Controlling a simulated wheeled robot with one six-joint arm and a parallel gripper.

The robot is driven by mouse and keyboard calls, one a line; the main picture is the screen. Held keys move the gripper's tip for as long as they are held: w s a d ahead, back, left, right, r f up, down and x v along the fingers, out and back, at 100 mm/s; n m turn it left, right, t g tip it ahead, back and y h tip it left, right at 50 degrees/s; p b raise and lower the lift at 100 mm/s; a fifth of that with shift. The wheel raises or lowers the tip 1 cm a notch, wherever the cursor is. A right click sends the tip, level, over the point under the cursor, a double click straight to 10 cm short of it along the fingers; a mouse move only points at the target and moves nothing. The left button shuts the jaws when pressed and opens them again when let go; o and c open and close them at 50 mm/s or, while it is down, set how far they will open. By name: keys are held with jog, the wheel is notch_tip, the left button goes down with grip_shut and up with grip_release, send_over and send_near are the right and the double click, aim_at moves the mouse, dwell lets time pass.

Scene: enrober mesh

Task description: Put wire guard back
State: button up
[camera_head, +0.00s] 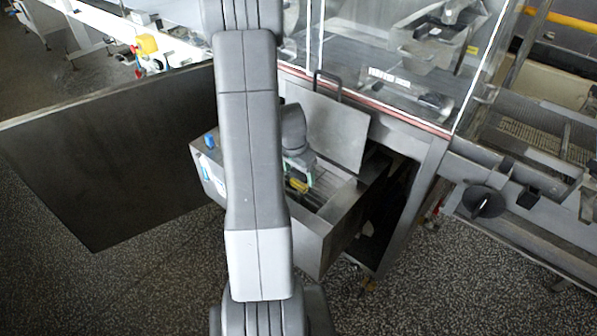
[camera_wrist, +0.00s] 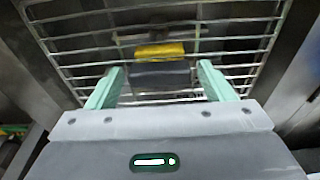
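The wire guard (camera_wrist: 85,45), a silver grid of thin bars, spreads across the upper part of the wrist view. A yellow grip (camera_wrist: 160,51) lies near its middle. In the head view my gripper (camera_head: 298,176) is down inside an open metal box (camera_head: 313,240), close to the yellow grip (camera_head: 298,185). My arm hides much of the box and guard there.
A raised metal lid (camera_head: 338,130) with a dark handle stands behind the box. A large dark panel (camera_head: 110,150) swings out at left. Clear machine covers (camera_head: 390,60) rise behind. A blue knob (camera_head: 209,140) sits at the box's left corner. Speckled floor in front is clear.

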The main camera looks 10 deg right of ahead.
aim_at(295, 182)
jog(key=shift+r, duration=0.1)
jog(key=shift+r+p, duration=0.2)
jog(key=shift+p, duration=0.15)
jog(key=r, duration=0.4)
jog(key=a+r, duration=0.1)
jog(key=r, duration=0.2)
jog(key=s+r, duration=0.1)
jog(key=r, duration=0.3)
jog(key=shift+a+r, duration=0.2)
jog(key=shift+r, duration=0.15)
dwell(0.6)
